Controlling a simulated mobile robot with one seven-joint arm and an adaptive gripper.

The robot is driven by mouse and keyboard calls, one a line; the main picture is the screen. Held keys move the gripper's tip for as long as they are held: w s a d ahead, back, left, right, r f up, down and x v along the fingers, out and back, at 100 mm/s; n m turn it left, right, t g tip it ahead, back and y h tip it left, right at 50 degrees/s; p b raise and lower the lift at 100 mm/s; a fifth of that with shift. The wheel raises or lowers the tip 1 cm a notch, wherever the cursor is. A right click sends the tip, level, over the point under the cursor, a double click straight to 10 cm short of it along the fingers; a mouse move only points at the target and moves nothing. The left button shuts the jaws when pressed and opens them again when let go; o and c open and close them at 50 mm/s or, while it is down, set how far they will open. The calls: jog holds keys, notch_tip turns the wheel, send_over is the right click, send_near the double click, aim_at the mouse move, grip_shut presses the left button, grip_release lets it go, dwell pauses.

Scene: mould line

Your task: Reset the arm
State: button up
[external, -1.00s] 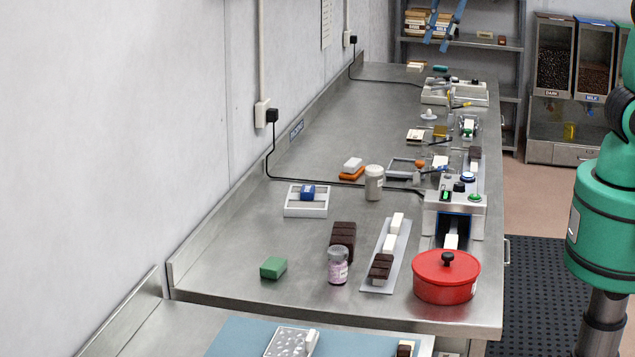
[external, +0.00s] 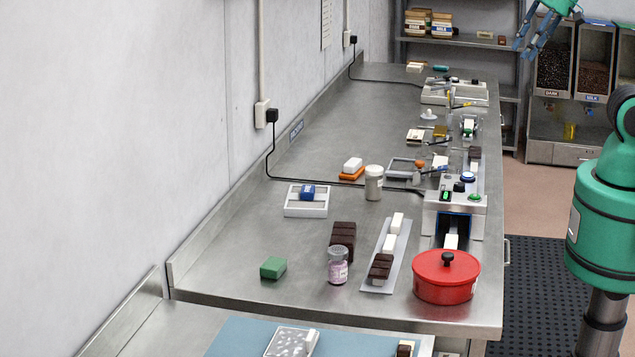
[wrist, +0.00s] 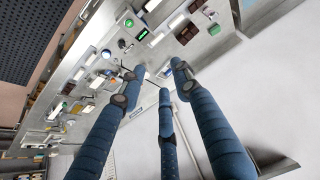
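My gripper (external: 524,47) is at the top right of the external view, with blue fingers pointing down and left. It appears high up, in front of the shelf and dispensers in that picture. In the wrist view, the blue fingers of my gripper (wrist: 158,76) are spread apart with nothing held between them. They are open, and the workbench shows behind and below them. My teal arm runs along the right edge of the external view, partly out of frame.
The steel bench (external: 225,245) carries a red lidded pot (external: 446,280), a green block (external: 273,268), a jar (external: 337,270), dark bars (external: 342,238) and a machine (external: 437,215). Dispensers (external: 556,65) and a shelf (external: 470,43) stand behind. A dark mat (external: 535,290) lies right.

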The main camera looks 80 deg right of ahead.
jog(key=shift+s+d+f, duration=0.15)
jog(key=shift+s+f, duration=0.05)
jog(key=shift+s, duration=0.2)
notch_tip(320, 180, down, 14)
jog(key=b, duration=1.4)
jog(key=shift+f+b, duration=0.25)
jog(key=shift+b, duration=0.05)
